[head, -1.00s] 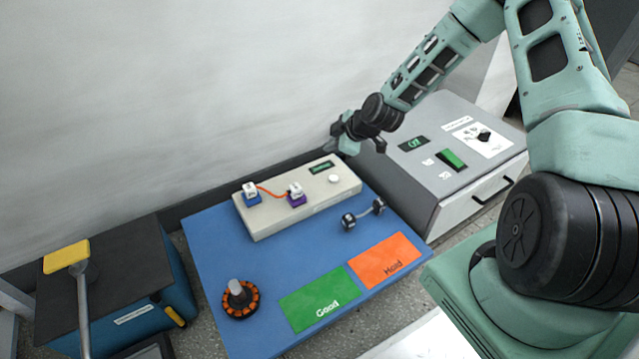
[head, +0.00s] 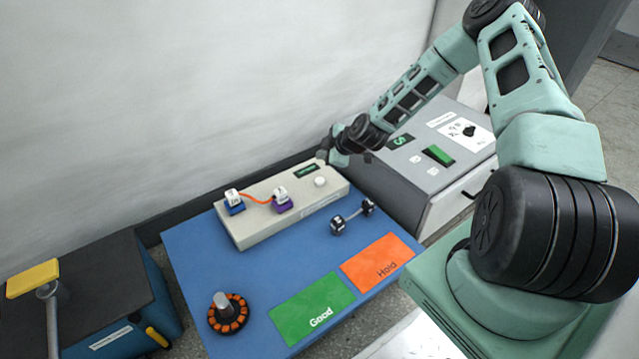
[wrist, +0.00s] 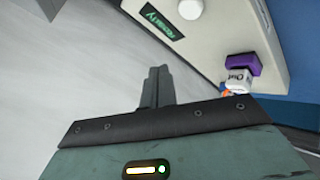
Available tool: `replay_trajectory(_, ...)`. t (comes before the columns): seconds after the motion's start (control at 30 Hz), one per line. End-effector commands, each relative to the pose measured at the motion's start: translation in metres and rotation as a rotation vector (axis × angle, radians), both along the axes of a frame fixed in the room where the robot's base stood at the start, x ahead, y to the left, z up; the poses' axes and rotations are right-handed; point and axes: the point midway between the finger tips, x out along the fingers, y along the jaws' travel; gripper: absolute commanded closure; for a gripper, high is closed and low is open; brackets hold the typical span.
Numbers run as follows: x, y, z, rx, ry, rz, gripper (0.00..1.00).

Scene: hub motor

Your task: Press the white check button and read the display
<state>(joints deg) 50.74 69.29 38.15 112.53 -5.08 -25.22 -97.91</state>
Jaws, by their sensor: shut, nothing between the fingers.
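The beige tester box (head: 240,236) lies on the blue table. Its white check button (head: 320,182) is on top near the right end, beside a small dark display (head: 306,171) with green text. In the wrist view the display (wrist: 161,20) seems to read "Ready", though the letters are small and slanted. The button (wrist: 190,8) is partly cut off at the top edge there. My gripper (head: 323,157) is just behind the box's right end, apart from the button. In the wrist view its fingers (wrist: 157,82) are shut together and empty, beside the box.
Blue and purple plugs (head: 282,207) with white caps and an orange wire sit on the box. A dumbbell-shaped part (head: 352,217), an orange-ringed hub (head: 228,316), green Good pad (head: 312,308) and orange Hold pad (head: 378,262) lie on the table. A grey cabinet (head: 405,185) stands right.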

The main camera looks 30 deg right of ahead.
Motion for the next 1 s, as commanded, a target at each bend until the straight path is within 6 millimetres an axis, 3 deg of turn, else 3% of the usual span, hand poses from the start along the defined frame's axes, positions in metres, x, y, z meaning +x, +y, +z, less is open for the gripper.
replay_trajectory(0.1, 0.000, 0.000, -0.025, 0.004, 0.001, -0.002, 1.00)
replay_trajectory(0.43, 0.000, 0.000, -0.062, 0.000, 0.001, 0.001, 1.00)
replay_trajectory(1.0, 0.000, 0.000, -0.071, 0.001, 0.001, 0.000, 1.00)
